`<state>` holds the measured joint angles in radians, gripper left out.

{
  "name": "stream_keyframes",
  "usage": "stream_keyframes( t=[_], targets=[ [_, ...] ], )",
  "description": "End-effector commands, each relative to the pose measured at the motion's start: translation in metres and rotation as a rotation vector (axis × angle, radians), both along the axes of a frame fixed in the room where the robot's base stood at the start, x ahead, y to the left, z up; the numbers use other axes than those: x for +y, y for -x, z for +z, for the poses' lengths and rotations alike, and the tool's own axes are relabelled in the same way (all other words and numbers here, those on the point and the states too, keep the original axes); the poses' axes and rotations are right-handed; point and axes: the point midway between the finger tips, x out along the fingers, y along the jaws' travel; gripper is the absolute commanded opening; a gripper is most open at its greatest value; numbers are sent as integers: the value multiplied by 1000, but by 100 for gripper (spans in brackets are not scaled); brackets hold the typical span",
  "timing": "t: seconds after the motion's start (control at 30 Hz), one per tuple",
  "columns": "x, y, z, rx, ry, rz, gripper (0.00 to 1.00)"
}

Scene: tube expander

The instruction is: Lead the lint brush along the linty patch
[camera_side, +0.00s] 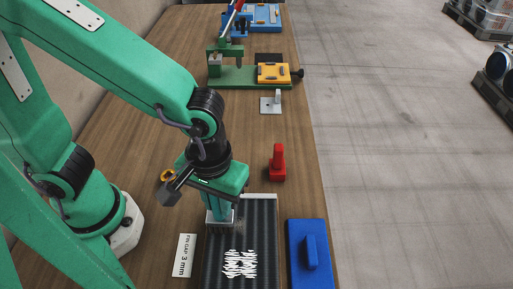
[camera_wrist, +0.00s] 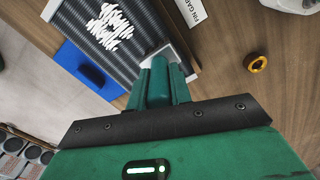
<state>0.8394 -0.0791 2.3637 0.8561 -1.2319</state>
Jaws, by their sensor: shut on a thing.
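The linty patch is a cluster of white strands (camera_side: 239,264) on a dark ribbed panel (camera_side: 265,215); it also shows at the upper left of the wrist view (camera_wrist: 110,26). My gripper (camera_side: 220,203) is over the far left end of the panel, beyond the patch in the side view. Its green fingers (camera_wrist: 160,72) are shut on a pale grey piece, the lint brush (camera_wrist: 172,50). The brush is at the panel's end, apart from the strands. The fingers hide most of it, and I cannot tell whether it touches the panel.
A blue block with a handle (camera_side: 309,262) lies right of the panel. A red upright piece (camera_side: 277,164) stands beyond it. A "FIN GAP 3 mm" card (camera_side: 184,256) lies left, and an orange ring (camera_wrist: 256,63) rests on the wooden table. A green fixture (camera_side: 232,75) stands farther back.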

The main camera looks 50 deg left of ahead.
Motion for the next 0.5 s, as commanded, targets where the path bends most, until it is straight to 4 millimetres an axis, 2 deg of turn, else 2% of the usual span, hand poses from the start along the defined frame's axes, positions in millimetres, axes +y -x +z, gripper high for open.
stream_keyframes(
  t=[0.5],
  targets=[
    [0, 0, -4, 0, 0, 0, 0]
  ],
)
